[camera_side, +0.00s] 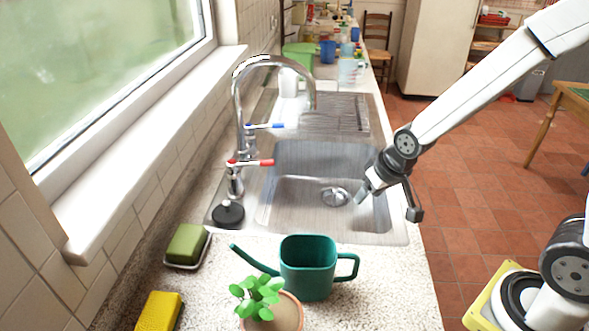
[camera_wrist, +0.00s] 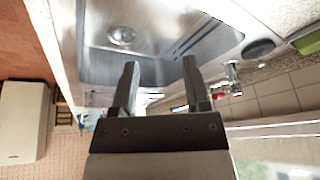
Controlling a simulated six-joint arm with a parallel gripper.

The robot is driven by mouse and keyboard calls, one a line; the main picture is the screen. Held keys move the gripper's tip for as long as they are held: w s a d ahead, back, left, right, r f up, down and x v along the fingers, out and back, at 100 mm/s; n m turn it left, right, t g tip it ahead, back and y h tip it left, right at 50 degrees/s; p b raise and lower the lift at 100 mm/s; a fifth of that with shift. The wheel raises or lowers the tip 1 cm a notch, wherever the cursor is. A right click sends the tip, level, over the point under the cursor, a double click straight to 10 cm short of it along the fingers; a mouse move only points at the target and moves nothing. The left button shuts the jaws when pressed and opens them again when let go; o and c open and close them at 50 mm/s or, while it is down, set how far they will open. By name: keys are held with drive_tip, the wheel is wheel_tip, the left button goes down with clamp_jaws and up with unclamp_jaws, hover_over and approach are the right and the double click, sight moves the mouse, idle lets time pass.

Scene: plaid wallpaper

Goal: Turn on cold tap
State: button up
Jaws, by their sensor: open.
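The chrome faucet (camera_side: 240,100) stands behind the sink on the window side, with a tall curved spout. Its blue-marked cold tap lever (camera_side: 265,126) points right, toward the basin. The red-marked lever (camera_side: 250,163) is nearer the camera and also points right. My gripper (camera_side: 388,204) is open and empty above the basin's right edge, well apart from both levers. In the wrist view, my gripper (camera_wrist: 160,61) shows two spread fingers over the sink. Part of the faucet (camera_wrist: 232,78) shows right of the fingers; I cannot make out the blue lever there.
The steel sink (camera_side: 285,215) lies below my gripper. A green watering can (camera_side: 308,267), a potted plant (camera_side: 260,300), a green sponge (camera_side: 187,244) and a black plug (camera_side: 228,215) stand at the near side. The space above the basin is free.

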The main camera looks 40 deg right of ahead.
drive_tip(key=w+d+m+t, duration=0.3)
drive_tip(key=w+m+t, duration=0.35)
drive_tip(key=w, duration=1.45)
drive_tip(key=m+t, duration=0.7)
approach(276, 124)
drive_tip(key=w+d, duration=0.1)
drive_tip(key=w, duration=0.3)
drive_tip(key=shift+a+f+t, duration=0.1)
drive_tip(key=shift+f+t, duration=0.15)
drive_tip(key=shift+f, duration=0.25)
drive_tip(key=shift+w, duration=0.15)
drive_tip(key=shift+w+a+r, duration=0.1)
drive_tip(key=shift+w, duration=3.6)
clamp_jaws()
